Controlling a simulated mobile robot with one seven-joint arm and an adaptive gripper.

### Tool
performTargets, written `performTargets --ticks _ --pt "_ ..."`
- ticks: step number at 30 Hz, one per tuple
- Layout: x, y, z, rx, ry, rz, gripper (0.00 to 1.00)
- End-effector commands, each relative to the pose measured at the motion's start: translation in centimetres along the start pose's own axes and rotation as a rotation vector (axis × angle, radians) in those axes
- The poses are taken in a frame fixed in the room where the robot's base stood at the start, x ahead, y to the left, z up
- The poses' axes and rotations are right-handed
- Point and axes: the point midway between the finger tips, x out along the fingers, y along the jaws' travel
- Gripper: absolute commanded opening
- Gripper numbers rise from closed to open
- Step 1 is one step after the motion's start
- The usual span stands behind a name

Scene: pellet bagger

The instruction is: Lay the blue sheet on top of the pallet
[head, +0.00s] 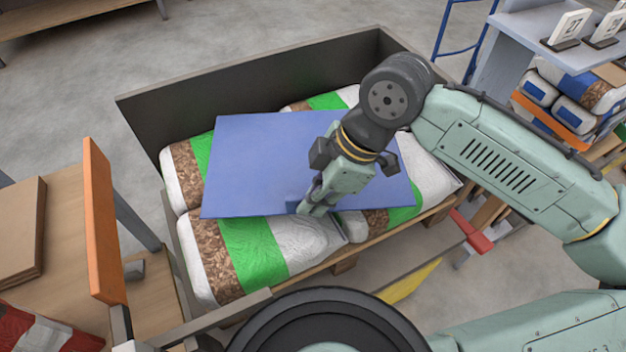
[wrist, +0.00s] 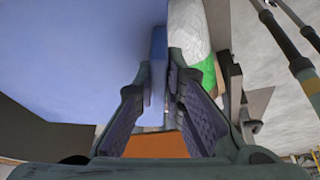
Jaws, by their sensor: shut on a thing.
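The blue sheet (head: 262,160) is a flat, stiff-looking rectangle over the bags on the pallet (head: 388,236) in the head view. It covers the middle of the load, and I cannot tell whether it rests on the bags or is just above them. My gripper (head: 308,210) is at the sheet's near edge. In the wrist view my gripper (wrist: 160,105) is shut on a blue raised strip of the sheet (wrist: 158,60). White, green and brown bags (head: 255,245) show around the sheet. The pallet is mostly hidden under them.
An orange-edged panel (head: 104,220) and a wooden bench stand at the left. A shelf with more bags (head: 560,95) stands at the right. A red part (head: 470,232) sticks out near the pallet's right side.

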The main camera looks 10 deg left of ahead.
Motion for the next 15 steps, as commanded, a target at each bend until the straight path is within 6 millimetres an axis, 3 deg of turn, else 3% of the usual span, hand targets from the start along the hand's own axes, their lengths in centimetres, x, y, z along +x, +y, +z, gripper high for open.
performTargets --ticks 9,15 --pt "0.5 3.4 0.2 0.001 -0.002 0.000 0.00" --pt "3.4 3.0 1.4 0.002 -0.002 -0.001 0.00"
